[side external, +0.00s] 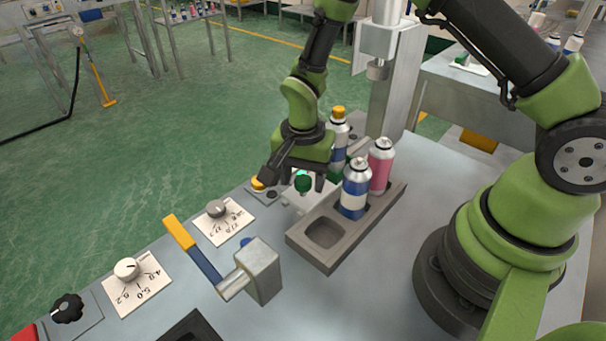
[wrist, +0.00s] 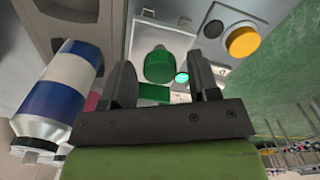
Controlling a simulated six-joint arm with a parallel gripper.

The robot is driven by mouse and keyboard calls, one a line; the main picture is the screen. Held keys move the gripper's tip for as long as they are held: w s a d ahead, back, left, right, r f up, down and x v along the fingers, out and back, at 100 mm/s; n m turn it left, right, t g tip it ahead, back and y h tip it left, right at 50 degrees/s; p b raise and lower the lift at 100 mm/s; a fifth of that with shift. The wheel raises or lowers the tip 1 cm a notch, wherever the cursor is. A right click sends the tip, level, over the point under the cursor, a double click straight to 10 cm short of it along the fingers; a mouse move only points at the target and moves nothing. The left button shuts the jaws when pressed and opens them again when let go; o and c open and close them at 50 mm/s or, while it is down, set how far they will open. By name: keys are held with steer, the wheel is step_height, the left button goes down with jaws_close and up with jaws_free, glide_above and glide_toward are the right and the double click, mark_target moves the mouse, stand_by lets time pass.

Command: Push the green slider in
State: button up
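The green slider's round knob (side external: 303,180) sits on a pale plate near the far end of the bench, left of the can tray. It also shows in the wrist view (wrist: 158,65), with a green bar (wrist: 153,93) just below it in the picture. My gripper (side external: 296,177) is directly over the knob, pointing down. In the wrist view my gripper (wrist: 162,75) is open, with one finger on each side of the knob and visible gaps. Whether the fingertips are level with the knob is hard to tell.
A grey tray (side external: 308,252) holds a blue-white can (side external: 355,188) and a pink can (side external: 381,165). An orange-capped can (side external: 339,131) stands behind, near the crimping column (side external: 390,95). A yellow button (side external: 259,183) is left of my gripper. A lever (side external: 195,250) stands nearer.

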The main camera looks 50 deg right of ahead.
jaws_close()
steer(key=d, duration=1.2)
steer(key=shift+d, duration=0.35)
steer(key=shift+o, duration=0.8)
jaws_free()
steer(key=shift+a, duration=0.1)
step_height(320, 180, up, 10)
steer(key=shift+r, duration=0.1)
